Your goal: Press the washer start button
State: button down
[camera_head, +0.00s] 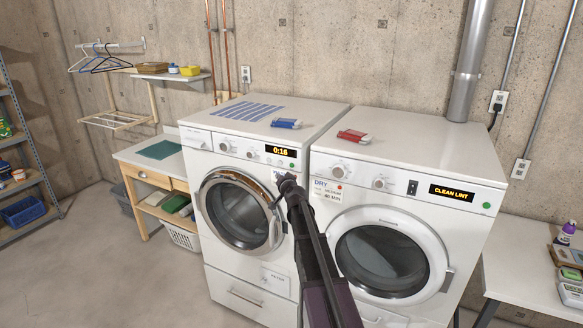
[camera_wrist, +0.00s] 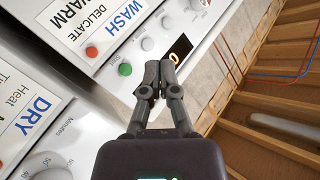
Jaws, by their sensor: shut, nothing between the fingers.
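The white washer (camera_head: 229,155) stands on the left in the head view, its round door below the panel. Its display (camera_head: 280,151) is lit and reads 0:16. A small round green button (camera_head: 292,166) sits just below the display; in the wrist view the green button (camera_wrist: 124,69) is left of my fingers. My gripper (camera_head: 287,183) is in front of the washer's upper right, partly over the WASH card. In the wrist view my gripper (camera_wrist: 160,68) is shut and empty, its fingertips close together beside the green button and near the display. I cannot tell whether they touch the panel.
The dryer (camera_head: 408,184) stands close on the right, showing CLEAN LINT and its own green button (camera_head: 486,206). A wooden bench (camera_head: 147,193) stands left, a white table (camera_head: 525,262) right.

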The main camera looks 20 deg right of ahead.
aim_at(292, 165)
jog(key=shift+w+d, duration=0.8)
jog(key=shift+d, duration=0.2)
jog(key=shift+w+d, duration=0.75)
jog(key=shift+d, duration=0.25)
jog(key=shift+w+d, duration=0.8)
jog(key=shift+d, duration=0.2)
